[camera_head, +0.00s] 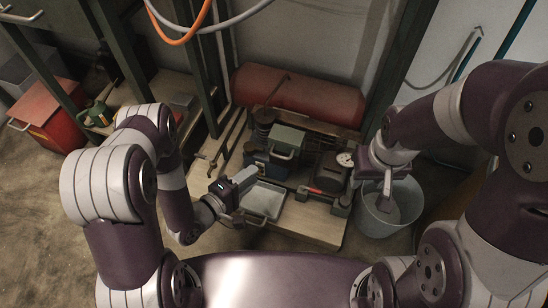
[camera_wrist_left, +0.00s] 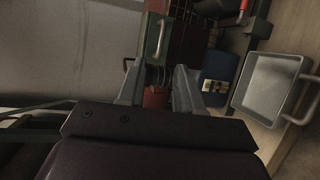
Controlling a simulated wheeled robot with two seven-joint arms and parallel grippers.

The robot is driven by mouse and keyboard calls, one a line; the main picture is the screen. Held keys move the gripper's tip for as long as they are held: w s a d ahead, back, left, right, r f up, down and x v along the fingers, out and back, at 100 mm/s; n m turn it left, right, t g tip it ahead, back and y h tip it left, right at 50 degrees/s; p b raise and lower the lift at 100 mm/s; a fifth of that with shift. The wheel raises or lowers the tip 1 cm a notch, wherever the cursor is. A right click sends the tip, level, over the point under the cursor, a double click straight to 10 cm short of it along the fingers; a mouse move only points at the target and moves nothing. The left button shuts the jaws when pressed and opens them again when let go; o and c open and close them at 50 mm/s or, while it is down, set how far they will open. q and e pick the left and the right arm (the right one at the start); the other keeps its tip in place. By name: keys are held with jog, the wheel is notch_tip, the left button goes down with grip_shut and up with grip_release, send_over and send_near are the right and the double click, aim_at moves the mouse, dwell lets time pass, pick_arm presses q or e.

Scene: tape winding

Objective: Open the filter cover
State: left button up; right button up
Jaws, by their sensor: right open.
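The filter cover looks to be the green lid (camera_head: 287,139) with a pale handle, on top of the dark blue unit (camera_head: 268,165) on the bench. It appears down. In the left wrist view the green lid (camera_wrist_left: 153,42) and its metal handle show beyond the fingertips. My left gripper (camera_head: 242,180) is to the left of and nearer than the unit, apart from the lid. Its two fingers (camera_wrist_left: 158,85) are spread with nothing between them. My right gripper (camera_head: 386,187) is open, pointing down over the grey bucket, well right of the lid.
A metal tray (camera_head: 263,201) with a handle lies on the bench near my left gripper. A red tank (camera_head: 299,95) lies behind the unit. A gauge (camera_head: 345,159) and motor stand right. The grey bucket (camera_head: 390,215) stands on the floor. Green posts rise at the back.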

pick_arm(q)
jog(key=b, duration=0.4)
send_near(284, 146)
jog(key=w+d+f, duration=0.2)
jog(key=w+d, duration=0.1)
jog(key=shift+w+d+f, duration=0.1)
jog(key=shift+w+d, duration=0.05)
jog(key=shift+d, duration=0.25)
grip_shut()
dwell(0.7)
